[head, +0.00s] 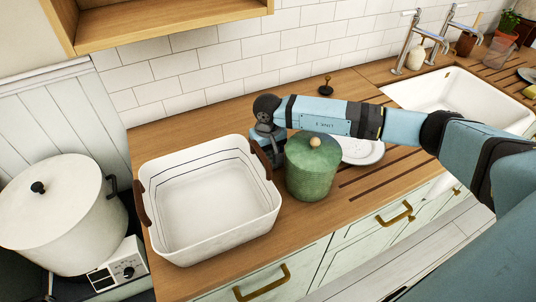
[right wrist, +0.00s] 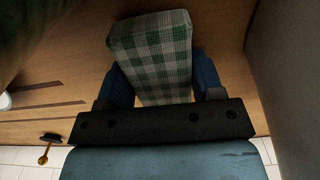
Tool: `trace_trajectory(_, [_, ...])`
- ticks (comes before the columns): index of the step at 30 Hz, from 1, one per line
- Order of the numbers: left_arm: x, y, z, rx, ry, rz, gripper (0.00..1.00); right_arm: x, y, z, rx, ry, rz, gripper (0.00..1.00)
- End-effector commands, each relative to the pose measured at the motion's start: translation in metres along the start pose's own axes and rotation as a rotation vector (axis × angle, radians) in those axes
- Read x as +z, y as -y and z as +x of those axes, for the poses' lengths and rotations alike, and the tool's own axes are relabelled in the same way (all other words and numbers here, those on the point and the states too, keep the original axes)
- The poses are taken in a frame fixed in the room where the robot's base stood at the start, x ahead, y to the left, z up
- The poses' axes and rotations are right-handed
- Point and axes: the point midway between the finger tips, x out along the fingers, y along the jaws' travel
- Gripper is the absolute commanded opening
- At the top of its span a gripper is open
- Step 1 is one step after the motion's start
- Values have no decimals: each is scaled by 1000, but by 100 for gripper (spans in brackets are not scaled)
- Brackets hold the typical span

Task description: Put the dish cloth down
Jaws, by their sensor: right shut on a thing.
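The dish cloth (right wrist: 155,52) is a folded block with green and white checks, seen in the right wrist view. My right gripper (right wrist: 158,80) is shut on it, with one finger on each side. The wooden counter (right wrist: 225,70) shows beneath and around it; I cannot tell whether the cloth touches it. In the head view my right gripper (head: 268,138) points down between the white basket and the green canister, and the cloth is hidden there. My left gripper is in neither view.
The white basket (head: 165,232) stands empty left of my right gripper. The green lidded canister (head: 312,172) is just in front of it, and a white plate (head: 368,152) lies behind the canister. A large pot (head: 60,215) is far left; the sink (head: 455,92) is right.

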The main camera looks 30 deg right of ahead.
Motion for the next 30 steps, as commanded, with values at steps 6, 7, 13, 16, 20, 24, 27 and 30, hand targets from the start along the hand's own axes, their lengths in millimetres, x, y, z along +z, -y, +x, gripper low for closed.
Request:
trace_trajectory(6, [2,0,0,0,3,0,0,0,0,-1,0,0,0,35])
trace_trajectory(7, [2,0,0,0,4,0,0,0,0,-2,0,-1,0,35])
trace_trajectory(13, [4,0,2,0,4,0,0,-1,0,-17,0,-4,1,35])
trace_trajectory(16, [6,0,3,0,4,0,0,-1,0,-32,0,-3,0,35])
trace_trajectory(20, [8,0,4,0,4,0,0,-1,0,-58,0,-5,-1,35])
trace_trajectory(24, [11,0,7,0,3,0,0,-1,-1,-91,1,-5,-1,35])
trace_trajectory(27, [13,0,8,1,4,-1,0,-1,0,-115,0,-5,-1,35])
trace_trajectory(30, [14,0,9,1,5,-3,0,-1,0,-139,0,-5,0,35])
